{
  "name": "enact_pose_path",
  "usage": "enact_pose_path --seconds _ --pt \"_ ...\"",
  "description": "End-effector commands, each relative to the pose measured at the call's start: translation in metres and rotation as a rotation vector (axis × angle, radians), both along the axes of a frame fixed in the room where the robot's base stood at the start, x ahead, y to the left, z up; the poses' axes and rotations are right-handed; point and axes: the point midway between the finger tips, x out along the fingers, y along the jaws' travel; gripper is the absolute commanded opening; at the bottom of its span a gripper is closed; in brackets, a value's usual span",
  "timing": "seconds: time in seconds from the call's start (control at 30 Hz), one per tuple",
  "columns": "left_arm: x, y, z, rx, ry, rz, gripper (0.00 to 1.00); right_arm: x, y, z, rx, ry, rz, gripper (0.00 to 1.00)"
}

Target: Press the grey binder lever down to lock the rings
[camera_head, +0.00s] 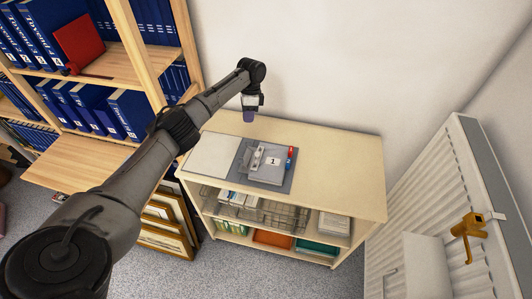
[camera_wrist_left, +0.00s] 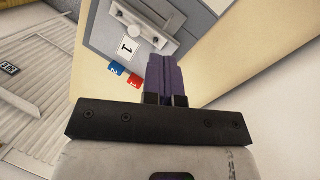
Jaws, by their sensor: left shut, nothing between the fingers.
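A grey open binder (camera_head: 266,163) lies on the light wooden cabinet top, with a metal ring mechanism (camera_head: 257,157), a sheet marked 1 and blue and red tabs. In the left wrist view the binder (camera_wrist_left: 98,39) is at the top, with its metal mechanism (camera_wrist_left: 143,24) along it. The lever cannot be told apart clearly from the mechanism. My left gripper (camera_head: 249,116) is above the back of the cabinet top, behind the binder. Its purple fingers (camera_wrist_left: 167,75) are shut and empty, apart from the mechanism in the picture. My right gripper is not in view.
The wooden cabinet (camera_head: 350,172) stands against a white wall, its top clear to the right. A wire basket (camera_head: 255,209) is on the shelf below. A bookshelf with blue binders (camera_head: 130,110) is at left.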

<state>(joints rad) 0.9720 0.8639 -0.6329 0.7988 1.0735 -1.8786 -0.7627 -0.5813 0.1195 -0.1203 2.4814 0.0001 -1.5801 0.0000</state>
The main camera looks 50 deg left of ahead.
Motion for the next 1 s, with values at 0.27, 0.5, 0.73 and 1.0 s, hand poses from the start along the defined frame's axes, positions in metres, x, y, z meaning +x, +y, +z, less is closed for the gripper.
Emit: enact_pose_path --seconds 0.27,0.5,0.73,1.0 --pt "-0.007 -0.012 0.004 -0.153 -0.013 -0.283 0.0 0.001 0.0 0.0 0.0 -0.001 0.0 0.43" --pt "-0.01 -0.014 -0.006 -0.172 -0.025 -0.363 0.0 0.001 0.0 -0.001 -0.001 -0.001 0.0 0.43" --pt "-0.021 -0.022 -0.043 -0.172 -0.022 -0.363 0.0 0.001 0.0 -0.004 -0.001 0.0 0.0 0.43" --pt "-0.036 -0.034 -0.094 -0.171 -0.023 -0.362 0.0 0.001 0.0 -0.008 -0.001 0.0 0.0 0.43"
